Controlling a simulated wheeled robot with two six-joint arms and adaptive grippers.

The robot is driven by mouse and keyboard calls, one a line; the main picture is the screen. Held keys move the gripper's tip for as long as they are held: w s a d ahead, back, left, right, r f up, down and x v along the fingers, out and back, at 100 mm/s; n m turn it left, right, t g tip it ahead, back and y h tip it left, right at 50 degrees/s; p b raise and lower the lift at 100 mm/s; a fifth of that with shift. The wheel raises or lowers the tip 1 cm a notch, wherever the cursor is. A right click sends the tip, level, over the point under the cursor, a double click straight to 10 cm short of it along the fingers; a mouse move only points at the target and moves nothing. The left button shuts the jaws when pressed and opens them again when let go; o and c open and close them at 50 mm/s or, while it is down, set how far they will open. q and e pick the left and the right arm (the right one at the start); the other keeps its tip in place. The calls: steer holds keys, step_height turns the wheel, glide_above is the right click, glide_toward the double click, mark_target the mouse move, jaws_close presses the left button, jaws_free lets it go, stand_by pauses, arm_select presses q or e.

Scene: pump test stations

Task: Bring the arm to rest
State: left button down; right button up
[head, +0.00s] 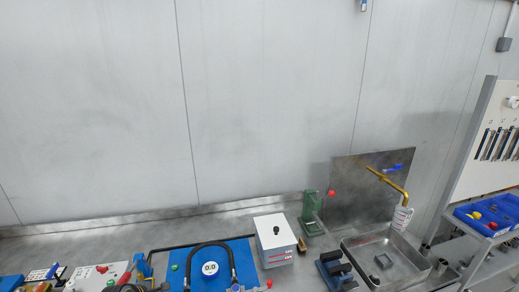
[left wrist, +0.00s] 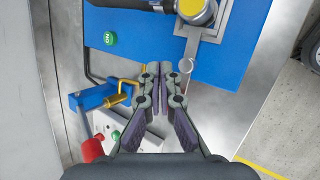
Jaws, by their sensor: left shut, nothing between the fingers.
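My left gripper (left wrist: 160,72) shows in the left wrist view with its two fingers together and nothing between them. It is above the edge of a blue panel (left wrist: 145,58), near a brass lever (left wrist: 119,97) on a blue block (left wrist: 90,98). I cannot tell whether the fingertips touch the panel. My left gripper cannot be made out in the head view. My right gripper is in neither view.
A green button (left wrist: 109,38) and a red knob (left wrist: 92,149) lie near the gripper. In the head view, a white box (head: 273,240), a green stand (head: 311,213) and a metal sink (head: 385,258) line the bench. Blue bins (head: 480,220) stand at right.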

arm_select(q)
steer(key=s+d+m, duration=0.2)
steer(key=d+m, duration=0.1)
steer(key=s+d+m+g, duration=0.1)
steer(key=s+m, duration=0.1)
steer(key=shift+d+f, duration=0.25)
steer(key=shift+f, duration=0.15)
steer(key=s+d+r+m+g+y, duration=0.1)
steer(key=s+d+r+m, duration=0.15)
steer(key=s+m, duration=0.4)
steer(key=s+d+r+m+y, duration=0.1)
steer(key=s+r+m, duration=0.3)
steer(key=s+m, duration=0.3)
steer(key=s+d+r+m+g, duration=0.1)
steer(key=s+d+r+m, duration=0.15)
steer(key=s+m, duration=0.4)
steer(key=s+a+f+n+g+b, duration=0.1)
steer(key=s+a+f+b, duration=0.2)
steer(key=f, duration=1.5)
steer(key=s+f+n+g+b, duration=0.15)
steer(key=f+b, duration=0.35)
steer(key=f, duration=1.3)
steer(key=s+a+f+b, duration=0.1)
steer(key=s+f+b, duration=0.4)
steer(key=s+f, duration=1.3)
steer(key=shift+f, duration=0.5)
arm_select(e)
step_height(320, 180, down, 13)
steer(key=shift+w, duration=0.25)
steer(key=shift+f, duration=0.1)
